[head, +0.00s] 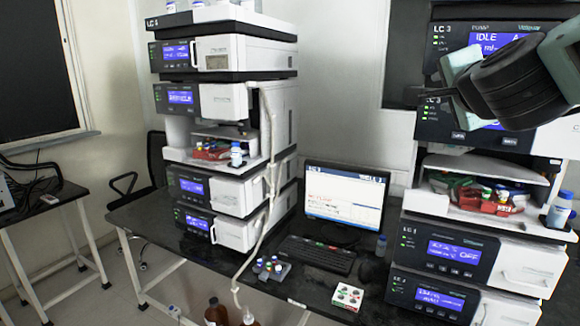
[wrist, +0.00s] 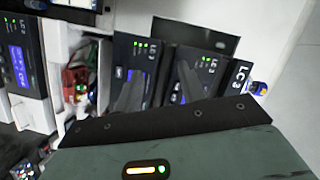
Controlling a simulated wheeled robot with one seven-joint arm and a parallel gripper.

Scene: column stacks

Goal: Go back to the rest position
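My gripper (wrist: 160,88) shows in the wrist view as two dark fingers standing apart, with nothing visible between them. Its dark and green body fills the bottom of that view. In the head view my arm reaches in from the upper right, in front of the right instrument stack (head: 478,254). The fingers are hard to make out there against the dark panels. The wrist view shows LC3 panels (wrist: 200,70) behind the fingers. I cannot tell how far the fingers are from them.
The left instrument stack (head: 237,185) stands across the dark bench. Between the stacks are a monitor (head: 345,197), keyboard (head: 316,254), vial rack (head: 270,268) and small white box (head: 347,296). A blue-capped bottle (head: 560,209) stands on the right stack's shelf. Brown bottles (head: 216,312) stand low in front.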

